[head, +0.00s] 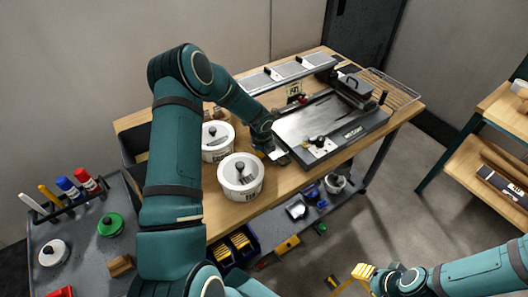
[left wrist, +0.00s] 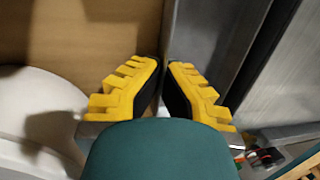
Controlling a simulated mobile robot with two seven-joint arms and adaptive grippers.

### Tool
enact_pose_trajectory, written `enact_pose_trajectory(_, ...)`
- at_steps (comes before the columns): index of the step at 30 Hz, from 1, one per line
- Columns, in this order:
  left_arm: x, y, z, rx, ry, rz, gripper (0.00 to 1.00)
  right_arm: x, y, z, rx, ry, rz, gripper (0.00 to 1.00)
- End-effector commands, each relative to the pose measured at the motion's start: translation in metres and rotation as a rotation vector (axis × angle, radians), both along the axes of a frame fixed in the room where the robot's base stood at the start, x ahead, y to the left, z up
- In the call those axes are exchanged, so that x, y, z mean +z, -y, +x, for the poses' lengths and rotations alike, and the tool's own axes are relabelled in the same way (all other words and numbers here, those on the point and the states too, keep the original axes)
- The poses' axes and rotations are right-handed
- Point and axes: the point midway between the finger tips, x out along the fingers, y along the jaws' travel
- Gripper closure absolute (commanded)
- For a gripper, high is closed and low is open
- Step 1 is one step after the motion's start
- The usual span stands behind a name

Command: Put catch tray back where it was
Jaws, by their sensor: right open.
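The catch tray appears to be the grey strip (left wrist: 205,45) running along the left side of a metal plate in the left wrist view. In the head view a pale grey end of it (head: 281,159) shows below my left gripper (head: 272,154), at the left end of the dark machine. In the left wrist view my left gripper (left wrist: 163,85) has its yellow fingers close together at the tray's left edge, with a thin rim seemingly between them. Most of the tray is hidden by my arm in the head view. My right gripper (head: 350,281) is open and empty above the floor.
The machine (head: 350,136) with a metal plate and knobs stands on the wooden table (head: 222,217). Two white lidded pots (head: 241,188) (head: 215,152) stand left of my left gripper. A wire rack (head: 398,92) is at the right end. A lower shelf (head: 300,232) holds tools.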

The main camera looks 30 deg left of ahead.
Motion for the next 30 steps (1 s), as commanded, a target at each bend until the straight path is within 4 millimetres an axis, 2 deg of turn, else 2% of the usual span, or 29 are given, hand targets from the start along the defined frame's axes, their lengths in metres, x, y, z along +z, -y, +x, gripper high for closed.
enact_pose_trajectory(11, -0.004, 0.000, 0.001, 0.000, 0.002, 0.000, 1.00, -0.003, 0.000, -0.001, 0.002, -0.002, 0.000, 0.53)
enact_pose_trajectory(12, -0.003, 0.000, 0.000, 0.000, 0.001, 0.001, 0.86, -0.002, 0.000, -0.001, 0.002, -0.002, 0.000, 0.53)
enact_pose_trajectory(14, -0.003, 0.000, 0.000, 0.000, 0.001, 0.001, 0.66, -0.002, 0.000, -0.001, 0.002, -0.002, 0.000, 0.53)
enact_pose_trajectory(24, -0.001, 0.000, 0.000, 0.000, 0.001, 0.001, 0.66, -0.001, 0.000, -0.001, 0.000, -0.001, 0.000, 0.53)
enact_pose_trajectory(30, 0.022, 0.000, -0.003, 0.000, 0.004, 0.002, 0.66, 0.004, 0.000, 0.001, -0.002, 0.002, 0.000, 0.53)
